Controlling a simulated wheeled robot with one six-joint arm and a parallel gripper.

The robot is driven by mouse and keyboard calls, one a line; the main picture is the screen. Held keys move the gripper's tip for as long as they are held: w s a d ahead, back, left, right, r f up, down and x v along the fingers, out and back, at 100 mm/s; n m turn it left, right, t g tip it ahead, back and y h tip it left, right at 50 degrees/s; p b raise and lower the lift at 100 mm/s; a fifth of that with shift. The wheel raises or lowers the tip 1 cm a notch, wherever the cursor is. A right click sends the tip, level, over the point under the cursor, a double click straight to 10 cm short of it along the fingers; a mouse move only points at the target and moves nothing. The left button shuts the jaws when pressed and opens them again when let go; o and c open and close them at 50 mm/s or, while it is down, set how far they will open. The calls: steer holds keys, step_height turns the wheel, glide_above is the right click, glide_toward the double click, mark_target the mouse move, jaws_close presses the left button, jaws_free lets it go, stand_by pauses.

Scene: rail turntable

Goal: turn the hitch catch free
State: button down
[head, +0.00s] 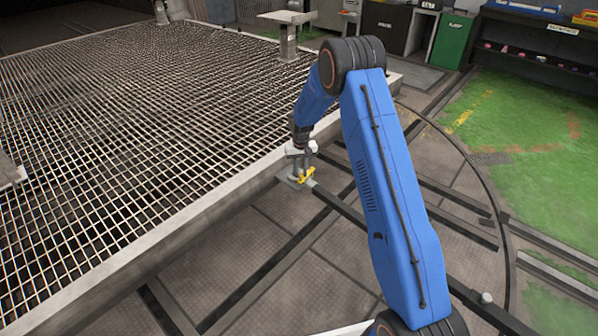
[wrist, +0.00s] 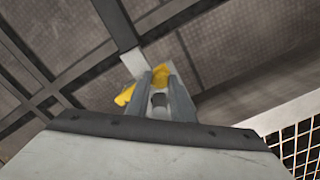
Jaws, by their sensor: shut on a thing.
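The hitch catch (head: 307,175) is a small yellow piece on a grey plate at the edge of the mesh-topped platform. In the wrist view the yellow catch (wrist: 160,75) shows between and beyond my fingers, with another yellow part to the left. My gripper (head: 298,170) reaches down over it from the blue arm. In the wrist view my gripper (wrist: 166,92) has its two grey fingers shut on the catch. The fingers hide part of the catch, so its exact turn is hard to tell.
The mesh-topped platform (head: 130,110) fills the left side, its pale rim close beside my gripper. Dark rails (head: 335,205) cross the brown floor plates.

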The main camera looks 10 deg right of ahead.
steer(key=s+d+n, duration=0.1)
steer(key=n, duration=0.1)
steer(key=s+d+n, duration=0.1)
steer(key=d+n, duration=0.1)
steer(key=s+d+n, duration=0.1)
steer(key=d+n, duration=0.1)
steer(key=n, duration=0.1)
steer(key=shift+d, duration=0.15)
steer(key=shift+d+n, duration=0.8)
steer(key=shift+n, duration=0.2)
steer(key=w+d+n, duration=0.2)
steer(key=d+n, duration=0.4)
steer(key=n, duration=0.1)
steer(key=shift+n, duration=0.4)
steer(key=c, duration=1.5)
jaws_free()
steer(key=shift+c, duration=0.2)
